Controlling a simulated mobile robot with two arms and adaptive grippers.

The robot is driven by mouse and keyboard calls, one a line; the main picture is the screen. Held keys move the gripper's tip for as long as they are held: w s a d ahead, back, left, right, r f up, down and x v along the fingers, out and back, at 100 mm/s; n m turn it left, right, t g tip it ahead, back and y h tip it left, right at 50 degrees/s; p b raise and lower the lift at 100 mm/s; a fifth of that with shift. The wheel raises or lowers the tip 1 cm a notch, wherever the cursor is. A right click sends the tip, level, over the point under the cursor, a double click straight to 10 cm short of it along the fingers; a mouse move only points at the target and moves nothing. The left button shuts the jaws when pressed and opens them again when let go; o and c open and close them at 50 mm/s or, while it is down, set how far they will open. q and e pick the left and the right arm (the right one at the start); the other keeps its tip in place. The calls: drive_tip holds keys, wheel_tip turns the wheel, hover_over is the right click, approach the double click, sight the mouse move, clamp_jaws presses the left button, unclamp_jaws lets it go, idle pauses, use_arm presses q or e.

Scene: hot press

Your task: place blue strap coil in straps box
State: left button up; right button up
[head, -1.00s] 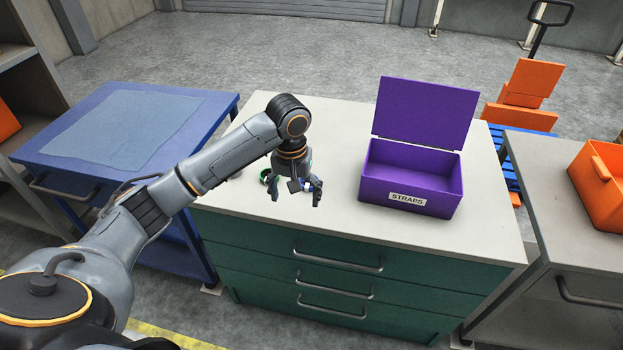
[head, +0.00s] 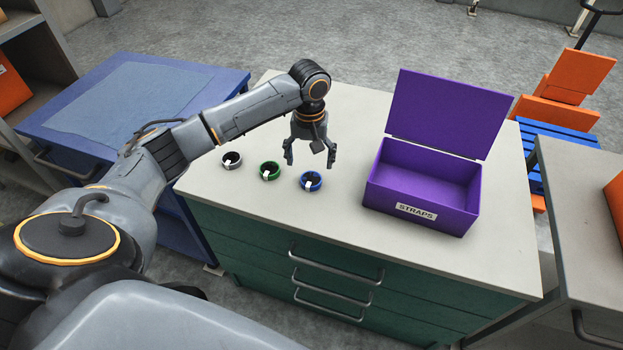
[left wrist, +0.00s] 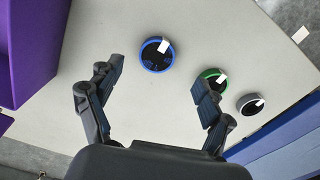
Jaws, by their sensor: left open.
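The blue strap coil (head: 311,181) lies on the light worktop, at the right end of a row of three coils. It also shows in the left wrist view (left wrist: 147,60), beyond and between the fingertips. The purple straps box (head: 420,205) stands to the right with its lid open; its visible inside is empty. Its purple side shows at the left edge of the left wrist view (left wrist: 25,50). My left gripper (head: 311,160) is open and empty above the worktop near the blue coil, apart from it. My right gripper is not in view.
A green coil (head: 270,171) and a grey-black coil (head: 232,160) lie left of the blue one. The worktop (head: 300,225) is clear in front. A blue table (head: 215,75) stands to the left, a grey cabinet (head: 590,210) to the right.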

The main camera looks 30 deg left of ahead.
sight(311, 180)
use_arm(q)
drive_tip(key=shift+w+f, duration=0.1)
drive_tip(key=shift+f, duration=0.85)
drive_tip(key=shift+w+f, duration=0.1)
drive_tip(key=shift+f, duration=0.6)
wheel_tip(311, 180, down, 4)
drive_tip(key=shift+w+r+p, duration=0.1)
drive_tip(key=shift+r+p, duration=0.15)
drive_tip(key=shift+p, duration=0.15)
drive_tip(key=shift+f, duration=0.2)
drive_tip(key=shift+c, duration=0.9)
drive_tip(key=c, duration=1.2)
drive_tip(key=shift+o, duration=0.2)
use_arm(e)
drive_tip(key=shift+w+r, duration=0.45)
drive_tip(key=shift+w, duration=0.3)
